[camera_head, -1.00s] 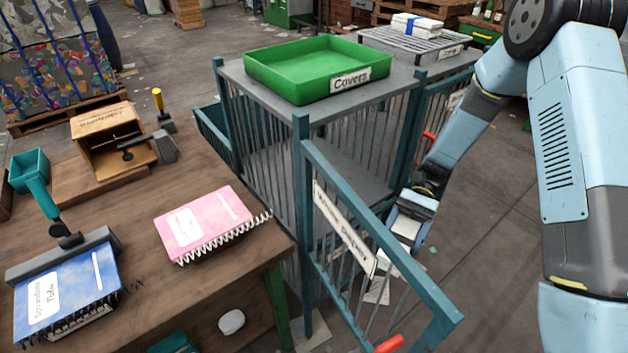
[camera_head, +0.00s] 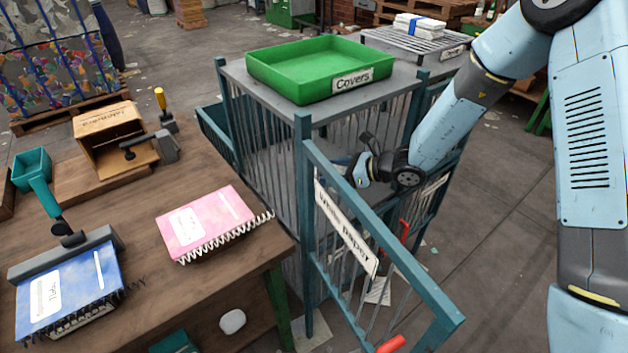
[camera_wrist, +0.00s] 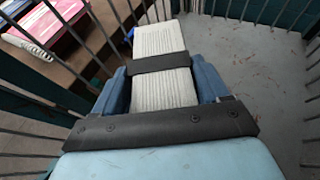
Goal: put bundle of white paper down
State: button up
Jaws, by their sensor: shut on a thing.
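The bundle of white paper (camera_wrist: 160,38) is a ridged white stack between the blue fingers of my gripper (camera_wrist: 161,68) in the wrist view. A dark bar crosses over it. My gripper is shut on it, inside the barred cage (camera_head: 303,200) labelled white paper, with bars around and a grey floor (camera_wrist: 262,75) to the right. In the head view my gripper (camera_head: 358,170) shows behind the open barred door (camera_head: 385,255), and the held bundle cannot be made out there. Whether the bundle touches the cage floor cannot be told.
A green Covers tray (camera_head: 320,72) sits on the cage top. Another white stack with a blue band (camera_head: 418,24) lies on the rack behind. The wooden table (camera_head: 150,300) at left holds a pink notebook (camera_head: 205,222) and a blue one (camera_head: 68,290).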

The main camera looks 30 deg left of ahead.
jog(key=shift+w+a+m+t+h, duration=0.7)
jog(key=shift+w+a+m+t, duration=0.45)
jog(key=shift+w+m+t, duration=2.1)
jog(key=shift+t, duration=0.35)
jog(key=shift+s+f, duration=0.15)
jog(key=shift+f, duration=1.5)
jog(key=shift+s+f, duration=0.15)
jog(key=shift+f, duration=1.5)
jog(key=shift+s+f, duration=0.15)
jog(key=shift+f, duration=1.5)
jog(key=shift+f, duration=0.2)
jog(key=o, duration=1.3)
jog(key=shift+c, duration=0.2)
jog(key=shift+r, duration=0.1)
jog(key=shift+s+d+r, duration=0.1)
jog(key=shift+d+r, duration=0.1)
jog(key=shift+d, duration=0.05)
jog(key=v, duration=1.1)
jog(key=shift+s+d+r, duration=0.15)
jog(key=shift+d, duration=0.05)
